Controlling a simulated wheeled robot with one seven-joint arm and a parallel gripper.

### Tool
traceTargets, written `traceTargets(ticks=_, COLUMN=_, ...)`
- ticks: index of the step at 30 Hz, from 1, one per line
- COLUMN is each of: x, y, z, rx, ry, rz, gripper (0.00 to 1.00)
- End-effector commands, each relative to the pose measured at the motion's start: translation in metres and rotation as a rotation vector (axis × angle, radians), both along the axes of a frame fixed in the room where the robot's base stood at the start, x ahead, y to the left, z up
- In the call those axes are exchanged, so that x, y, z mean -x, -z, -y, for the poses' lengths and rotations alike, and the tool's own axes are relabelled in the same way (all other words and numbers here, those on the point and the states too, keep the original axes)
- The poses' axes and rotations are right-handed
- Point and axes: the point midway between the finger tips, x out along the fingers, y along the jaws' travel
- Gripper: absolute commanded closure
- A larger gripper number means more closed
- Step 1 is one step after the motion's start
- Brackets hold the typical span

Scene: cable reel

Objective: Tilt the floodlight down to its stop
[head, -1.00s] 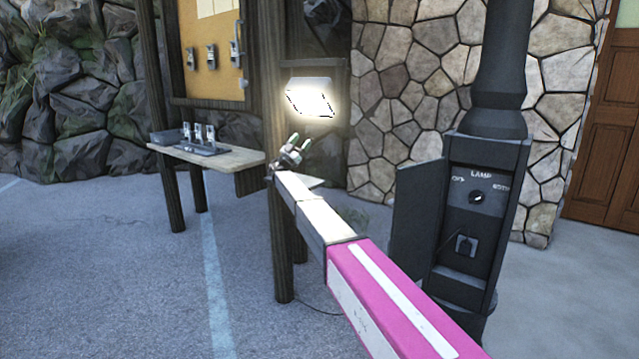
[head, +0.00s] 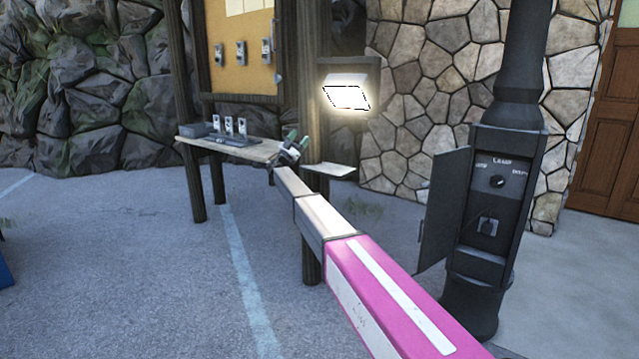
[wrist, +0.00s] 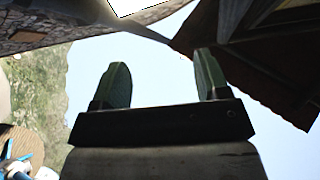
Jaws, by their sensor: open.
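The floodlight (head: 346,97) is lit, with a white glowing face in a dark outline, mounted by the wooden post in the head view. Its face slants; I cannot tell its exact tilt. My gripper (head: 294,143) is below and left of it, apart from it in the picture. In the wrist view my gripper (wrist: 163,65) has its two dark green fingers spread wide, with nothing between them but pale sky. A bright white panel with a dark edge, seemingly the floodlight (wrist: 134,5), is cut off at the top of that view.
A small shelf (head: 330,169) juts from the post beneath the floodlight, close to my gripper. A wooden bench (head: 250,152) with several small devices stands left. A dark pillar box (head: 490,205) with a lamp knob and open door stands right. The paved ground ahead is clear.

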Motion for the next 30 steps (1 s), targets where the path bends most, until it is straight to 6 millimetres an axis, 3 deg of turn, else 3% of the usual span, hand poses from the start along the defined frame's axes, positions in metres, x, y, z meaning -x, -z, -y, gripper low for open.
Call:
traceTargets(ticks=11, x=0.018, y=0.031, z=0.042, rx=-0.057, ry=0.086, rz=-0.124, gripper=0.31)
traceTargets(ticks=17, x=0.036, y=0.063, z=0.080, rx=-0.110, ry=0.162, rz=-0.251, gripper=0.31)
traceTargets(ticks=23, x=0.070, y=0.111, z=0.134, rx=-0.189, ry=0.260, rz=-0.454, gripper=0.31)
traceTargets(ticks=30, x=0.149, y=0.207, z=0.222, rx=-0.334, ry=0.384, rz=-0.884, gripper=0.31)
